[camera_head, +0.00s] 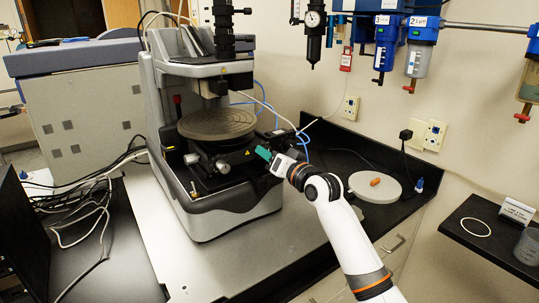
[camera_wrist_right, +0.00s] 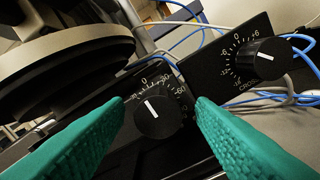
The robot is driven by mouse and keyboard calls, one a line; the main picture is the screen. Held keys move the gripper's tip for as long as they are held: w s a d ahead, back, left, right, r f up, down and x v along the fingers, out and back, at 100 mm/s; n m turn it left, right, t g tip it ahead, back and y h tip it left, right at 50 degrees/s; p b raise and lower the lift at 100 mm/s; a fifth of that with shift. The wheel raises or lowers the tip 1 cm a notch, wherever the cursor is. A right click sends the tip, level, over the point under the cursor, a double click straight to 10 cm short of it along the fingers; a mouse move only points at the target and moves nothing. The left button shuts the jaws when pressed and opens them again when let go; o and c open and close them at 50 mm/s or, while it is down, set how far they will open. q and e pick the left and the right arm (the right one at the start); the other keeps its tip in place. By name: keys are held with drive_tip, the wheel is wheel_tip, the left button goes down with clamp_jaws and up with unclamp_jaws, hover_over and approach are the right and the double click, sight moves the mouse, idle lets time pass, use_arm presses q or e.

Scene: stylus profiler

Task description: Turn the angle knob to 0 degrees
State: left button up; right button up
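A black angle knob (camera_wrist_right: 157,117) with a white pointer line sits on a dark panel in the right wrist view. Its white line points up and slightly left. The printed scale around it is small and partly unreadable. My right gripper (camera_wrist_right: 160,110) is open, with one teal finger on each side of this knob; I cannot tell whether they touch it. In the head view the right gripper (camera_head: 264,153) is at the right front of the profiler (camera_head: 220,195), and the knob cannot be made out there. My left gripper is not in view.
A second black knob (camera_wrist_right: 257,60) is on a neighbouring panel to the right, with blue cables behind it. The round stage (camera_head: 217,123) overhangs left of the gripper. A pale disc (camera_head: 372,192) with an orange piece lies right of my arm.

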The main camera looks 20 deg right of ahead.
drive_tip(key=shift+s+d+p, duration=0.1)
drive_tip(key=shift+s+p, duration=0.2)
drive_tip(key=p+v, duration=0.3)
drive_tip(key=v, duration=0.4)
drive_tip(key=shift+s, duration=0.25)
